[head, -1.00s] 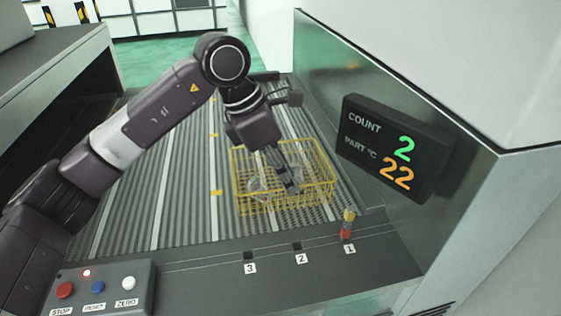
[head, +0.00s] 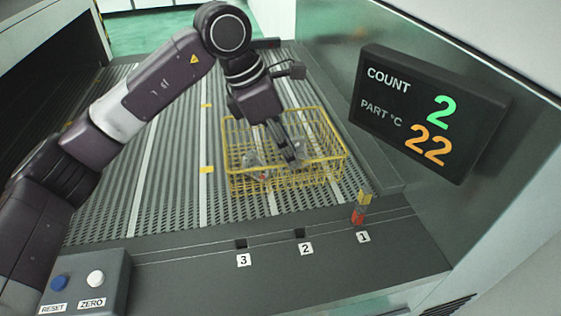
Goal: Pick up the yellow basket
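The yellow wire basket (head: 290,180) stands on the ribbed conveyor, right of the picture's middle. Grey metal castings (head: 256,168) lie inside it, partly hidden by the wires. My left gripper (head: 289,158) points down into the basket from above, its fingers below rim height. The fingers look close together, but wires and castings blur the view, so I cannot tell whether they hold anything. My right gripper is not in view.
A dark display (head: 425,115) reading COUNT 2 and PART °C 22 is on the wall at right. A red and yellow peg (head: 361,209) stands at slot 1; slots 2 and 3 look empty. A button box (head: 85,283) is at front left. The conveyor left of the basket is clear.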

